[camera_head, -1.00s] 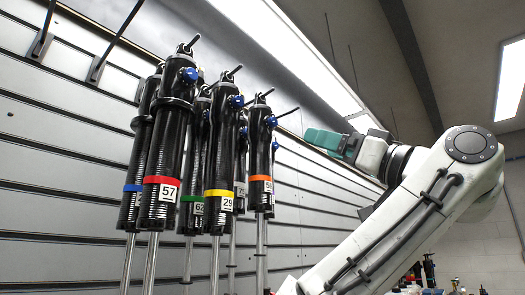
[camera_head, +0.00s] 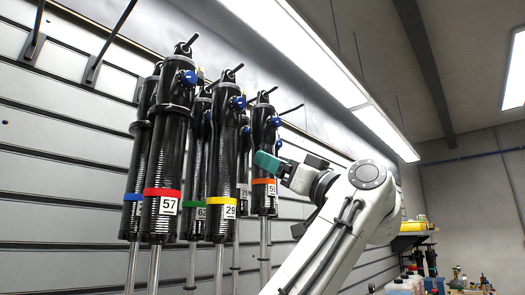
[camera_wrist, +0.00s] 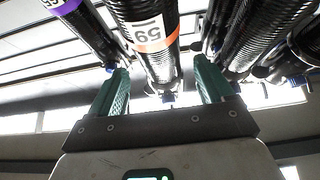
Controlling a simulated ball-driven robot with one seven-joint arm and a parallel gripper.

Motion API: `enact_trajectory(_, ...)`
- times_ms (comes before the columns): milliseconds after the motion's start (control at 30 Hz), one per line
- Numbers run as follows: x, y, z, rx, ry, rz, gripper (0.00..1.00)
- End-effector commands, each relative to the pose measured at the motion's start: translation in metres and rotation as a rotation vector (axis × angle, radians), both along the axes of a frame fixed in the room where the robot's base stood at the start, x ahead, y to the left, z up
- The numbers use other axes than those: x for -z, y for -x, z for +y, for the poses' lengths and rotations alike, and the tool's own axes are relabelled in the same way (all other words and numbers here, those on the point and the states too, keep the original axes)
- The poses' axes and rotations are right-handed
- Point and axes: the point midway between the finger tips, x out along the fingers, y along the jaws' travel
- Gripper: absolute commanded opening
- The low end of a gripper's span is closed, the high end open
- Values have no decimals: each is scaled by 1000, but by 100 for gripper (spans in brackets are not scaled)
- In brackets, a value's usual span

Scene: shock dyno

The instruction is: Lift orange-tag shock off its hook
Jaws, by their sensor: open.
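The orange-tag shock (camera_head: 264,145) is black with an orange band and a white number label. It hangs upright by its top eye on a hook, rightmost in the front row. It also shows in the wrist view (camera_wrist: 158,60), where its body lies between and beyond my two teal fingers. My gripper (camera_head: 266,160) is open and empty. In the head view its teal fingers overlap the shock's body just above the orange band. In the wrist view the fingers (camera_wrist: 163,75) stand apart on either side of the shock. I cannot tell whether they touch it.
The yellow-tag shock (camera_head: 223,150) and red-tag shock (camera_head: 167,150) hang to the left, with green-tag (camera_head: 196,209) and blue-tag (camera_head: 133,196) ones behind. A purple-tag shock (camera_wrist: 75,20) and other black shocks flank my fingers. Empty hooks (camera_head: 36,35) jut from the slatted wall.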

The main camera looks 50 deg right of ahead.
Motion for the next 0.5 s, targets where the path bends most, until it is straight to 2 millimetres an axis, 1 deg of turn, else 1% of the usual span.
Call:
enact_trajectory(33, -7, -7, 1, 0, 1, 3, 81)
enact_trajectory(200, -18, -26, 1, -1, 1, 3, 81)
enact_trajectory(333, -26, -37, 1, -1, 1, 1, 81)
enact_trajectory(500, -30, -46, 2, -1, 0, 1, 81)
